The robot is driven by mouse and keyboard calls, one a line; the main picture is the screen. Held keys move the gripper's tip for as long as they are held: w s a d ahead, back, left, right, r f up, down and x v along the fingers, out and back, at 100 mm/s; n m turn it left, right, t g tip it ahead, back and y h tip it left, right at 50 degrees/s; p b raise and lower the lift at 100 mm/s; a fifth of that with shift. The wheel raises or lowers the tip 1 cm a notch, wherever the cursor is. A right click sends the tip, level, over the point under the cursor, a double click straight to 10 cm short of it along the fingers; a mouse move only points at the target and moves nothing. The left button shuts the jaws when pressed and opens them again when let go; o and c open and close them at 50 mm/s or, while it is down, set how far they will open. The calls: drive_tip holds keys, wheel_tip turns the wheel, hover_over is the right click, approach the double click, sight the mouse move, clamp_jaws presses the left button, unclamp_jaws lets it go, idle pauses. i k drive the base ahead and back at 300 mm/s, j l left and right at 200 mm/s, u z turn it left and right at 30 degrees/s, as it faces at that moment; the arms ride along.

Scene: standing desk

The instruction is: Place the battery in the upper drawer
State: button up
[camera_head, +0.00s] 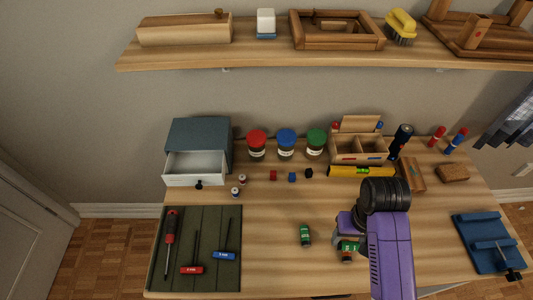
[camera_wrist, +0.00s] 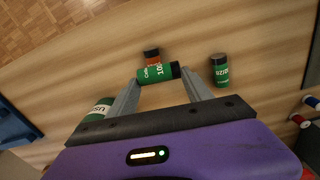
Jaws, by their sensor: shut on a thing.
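My gripper (camera_wrist: 161,76) is shut on a green battery (camera_wrist: 156,74) with a black end, held crosswise between the fingertips in the wrist view. An orange, black-ended piece (camera_wrist: 152,55) shows just behind it; I cannot tell whether they touch. In the head view my gripper (camera_head: 347,242) is low over the front of the desk, partly hidden by my arm. The grey-blue cabinet (camera_head: 200,135) at left has a white drawer (camera_head: 194,180) pulled open, apparently empty.
A green cylinder (camera_wrist: 99,109) lies left of my gripper. Red, blue and green lidded jars (camera_head: 286,145) stand at the back. Small cubes (camera_head: 292,177) and bottles (camera_head: 240,186) sit near the drawer. A dark tool mat (camera_head: 210,282) covers the front left.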

sight(208, 168)
drive_tip(key=u, duration=0.4)
drive_tip(key=i+j+u, duration=0.1)
drive_tip(key=u, duration=0.75)
drive_tip(key=i+u, duration=0.15)
drive_tip(key=u, duration=0.3)
drive_tip(key=i+u, duration=0.15)
drive_tip(key=i+l, duration=0.05)
